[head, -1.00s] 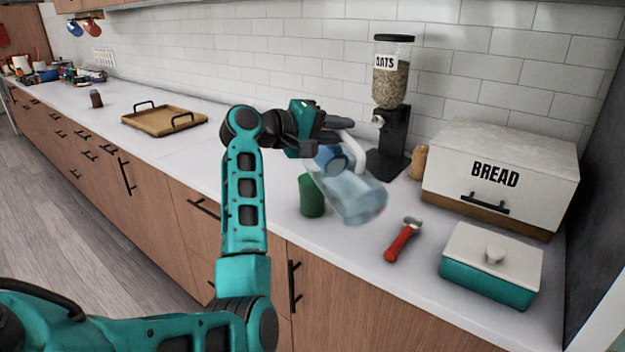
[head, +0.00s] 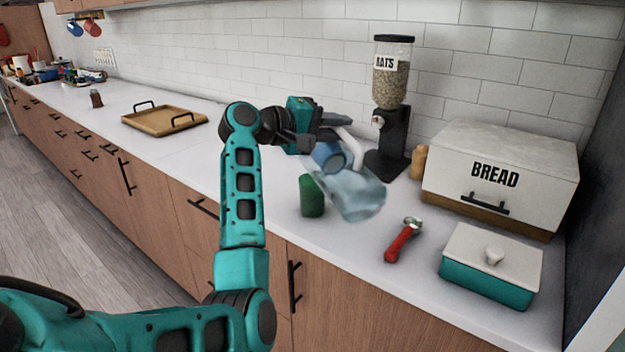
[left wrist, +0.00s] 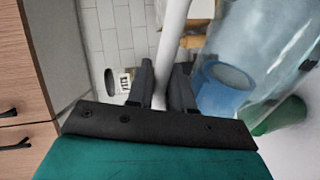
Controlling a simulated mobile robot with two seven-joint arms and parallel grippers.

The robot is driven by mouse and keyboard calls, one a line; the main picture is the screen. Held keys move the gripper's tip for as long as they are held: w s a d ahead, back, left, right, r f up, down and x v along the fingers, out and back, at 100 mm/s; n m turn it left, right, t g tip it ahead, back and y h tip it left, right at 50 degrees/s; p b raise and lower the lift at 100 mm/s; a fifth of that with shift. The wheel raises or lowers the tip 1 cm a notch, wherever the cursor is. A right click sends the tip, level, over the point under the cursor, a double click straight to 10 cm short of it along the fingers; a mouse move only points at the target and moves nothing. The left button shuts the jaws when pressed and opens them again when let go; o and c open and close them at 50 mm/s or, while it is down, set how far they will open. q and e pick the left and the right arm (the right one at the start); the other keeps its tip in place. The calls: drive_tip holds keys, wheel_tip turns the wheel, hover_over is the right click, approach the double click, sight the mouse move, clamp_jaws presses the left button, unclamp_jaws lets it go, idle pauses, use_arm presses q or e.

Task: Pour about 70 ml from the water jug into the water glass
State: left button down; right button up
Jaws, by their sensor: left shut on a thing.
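My left gripper (head: 326,137) is shut on the white handle of the clear water jug (head: 358,194). The left wrist view shows the handle (left wrist: 170,45) between the fingers (left wrist: 163,88) and the jug's clear body (left wrist: 262,42) to the right. The jug is tilted above the counter. A blue cup-like shape (head: 328,156) shows beside or through the jug; it also shows in the left wrist view (left wrist: 222,90). A green tumbler (head: 311,196) stands left of the jug. I cannot tell which is the water glass, or see any stream. My right gripper is out of view.
An oats dispenser (head: 391,100) stands behind the jug. A bread box (head: 510,165), a teal box with a white lid (head: 490,265) and a red-handled tool (head: 403,240) are to the right. A wooden tray (head: 163,118) lies left, with clear counter around it.

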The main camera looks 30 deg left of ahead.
sight(353, 166)
use_arm(q)
drive_tip(key=shift+a+r, duration=0.15)
idle(0.4)
drive_tip(key=s+d+f+m+b, duration=0.2)
drive_tip(key=d+f+b, duration=0.1)
drive_tip(key=s+d+f+m+b, duration=0.1)
drive_tip(key=d+b, duration=0.1)
drive_tip(key=shift+f+t+y, duration=0.2)
drive_tip(key=shift+t+y, duration=0.1)
drive_tip(key=shift+r+m, duration=0.25)
drive_tip(key=shift+m, duration=0.05)
drive_tip(key=shift+s+d+f+b, duration=0.1)
drive_tip(key=shift+d+f+b, duration=0.1)
drive_tip(key=shift+f+b, duration=0.15)
drive_tip(key=shift+s+d+f+m+b, duration=0.2)
drive_tip(key=shift+f+m+b, duration=0.1)
drive_tip(key=shift+m, duration=0.1)
drive_tip(key=shift+d, duration=0.15)
drive_tip(key=shift+r+m, duration=0.1)
drive_tip(key=shift+m, duration=0.2)
idle(0.3)
